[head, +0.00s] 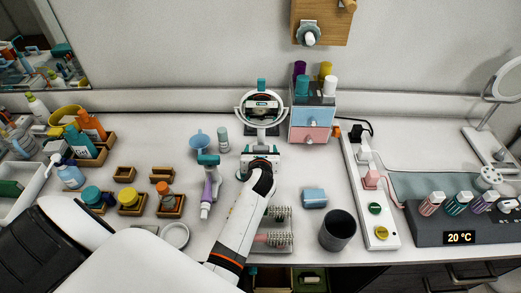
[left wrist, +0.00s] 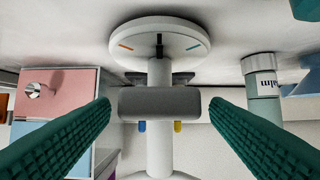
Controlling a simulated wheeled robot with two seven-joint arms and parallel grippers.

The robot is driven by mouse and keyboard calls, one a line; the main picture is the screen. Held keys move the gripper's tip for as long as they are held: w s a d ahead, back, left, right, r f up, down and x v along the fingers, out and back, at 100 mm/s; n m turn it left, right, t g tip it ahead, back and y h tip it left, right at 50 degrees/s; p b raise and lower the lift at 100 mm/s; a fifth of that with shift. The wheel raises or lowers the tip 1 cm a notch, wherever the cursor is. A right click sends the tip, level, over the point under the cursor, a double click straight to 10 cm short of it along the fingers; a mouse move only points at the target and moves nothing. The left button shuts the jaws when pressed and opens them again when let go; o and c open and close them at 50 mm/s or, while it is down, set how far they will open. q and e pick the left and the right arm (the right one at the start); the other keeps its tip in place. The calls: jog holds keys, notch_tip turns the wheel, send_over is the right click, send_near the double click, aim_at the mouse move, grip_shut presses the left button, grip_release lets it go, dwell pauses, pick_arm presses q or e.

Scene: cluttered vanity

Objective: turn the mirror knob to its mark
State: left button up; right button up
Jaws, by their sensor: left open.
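The round mirror (head: 262,106) stands upright at the back of the vanity, left of the small drawer box. In the left wrist view, which is upside down, its white round base (left wrist: 125,50) carries an orange mark, a blue mark and a dark pointer line. A grey rounded bar, seemingly the mirror knob (left wrist: 160,103), crosses the white stem in front of it. My left gripper (head: 262,152) is open just in front of the mirror. Its green fingers (left wrist: 162,108) stand on either side of the bar, with visible gaps. My right gripper is not in view.
The drawer box (head: 311,118) with pink and blue drawers stands close to the mirror's right.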

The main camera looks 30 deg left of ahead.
pick_arm(q)
jog(key=c, duration=1)
jog(key=shift+s+a+r+n+p, duration=0.1)
jog(key=shift+s+r+n+p, duration=0.1)
jog(key=shift+n+p, duration=0.5)
jog(key=shift+t+h+p, duration=0.4)
jog(key=shift+h+p, duration=0.1)
jog(key=shift+p, duration=0.2)
jog(key=shift+a+f+n+t+h, duration=0.2)
jog(key=shift+n+t+h, duration=0.2)
jog(key=shift+n, duration=0.6)
jog(key=shift+s+f+n+h, duration=0.1)
jog(key=shift+n+h, duration=0.2)
jog(key=shift+n, duration=0.3)
jog(key=shift+t, duration=0.3)
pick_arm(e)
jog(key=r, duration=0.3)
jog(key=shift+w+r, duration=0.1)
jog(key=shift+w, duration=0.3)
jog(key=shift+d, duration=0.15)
